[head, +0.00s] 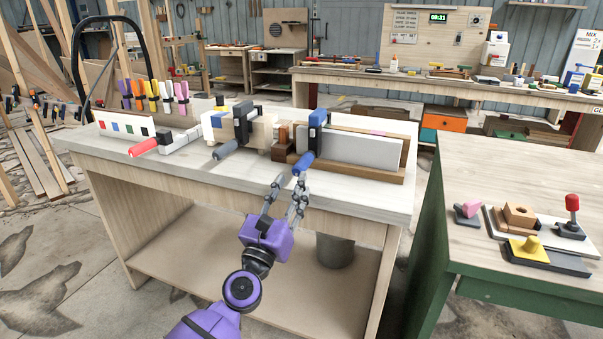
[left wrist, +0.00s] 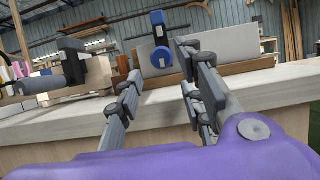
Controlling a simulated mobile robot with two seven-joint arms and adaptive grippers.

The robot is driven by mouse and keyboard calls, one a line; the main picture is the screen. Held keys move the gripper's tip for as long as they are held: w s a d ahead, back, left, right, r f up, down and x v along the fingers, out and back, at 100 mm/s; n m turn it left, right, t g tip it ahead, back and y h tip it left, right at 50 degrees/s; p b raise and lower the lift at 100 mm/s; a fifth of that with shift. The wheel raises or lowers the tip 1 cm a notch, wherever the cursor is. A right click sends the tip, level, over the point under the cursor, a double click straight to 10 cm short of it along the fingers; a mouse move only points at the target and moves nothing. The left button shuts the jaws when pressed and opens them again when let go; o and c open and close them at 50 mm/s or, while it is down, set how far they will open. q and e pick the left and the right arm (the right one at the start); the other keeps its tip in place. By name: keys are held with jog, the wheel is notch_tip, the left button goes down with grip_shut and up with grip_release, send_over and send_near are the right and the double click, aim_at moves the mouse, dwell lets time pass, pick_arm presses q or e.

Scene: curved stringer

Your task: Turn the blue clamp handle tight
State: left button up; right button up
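A blue clamp handle (head: 304,162) sticks out toward me from a clamp with a blue top (head: 318,118). The clamp stands on a grey-white panel (head: 362,149) in a wooden holder on the pale bench. In the left wrist view the handle's round end (left wrist: 161,58) shows between my finger tips, and the clamp's blue upper part (left wrist: 157,18) stands above it. My left gripper (head: 287,180) is open and empty in front of the bench edge, its fingers pointing at the handle. I cannot tell whether a finger touches the handle. My right gripper is in neither view.
A clamp with a grey-blue handle (head: 228,149) stands left of the blue one. A red handle (head: 143,147) lies farther left, near several coloured clamps. A green-sided table (head: 470,225) with coloured knobs stands at the right. The bench's front strip (head: 210,178) is mostly clear.

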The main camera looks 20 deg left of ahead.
aim_at(306, 153)
pick_arm(q)
jog(key=x, duration=0.7)
jog(key=shift+w+d+p, duration=0.1)
jog(key=shift+w+p, duration=0.05)
jog(key=shift+p, duration=0.2)
jog(key=shift+c, duration=0.3)
grip_shut()
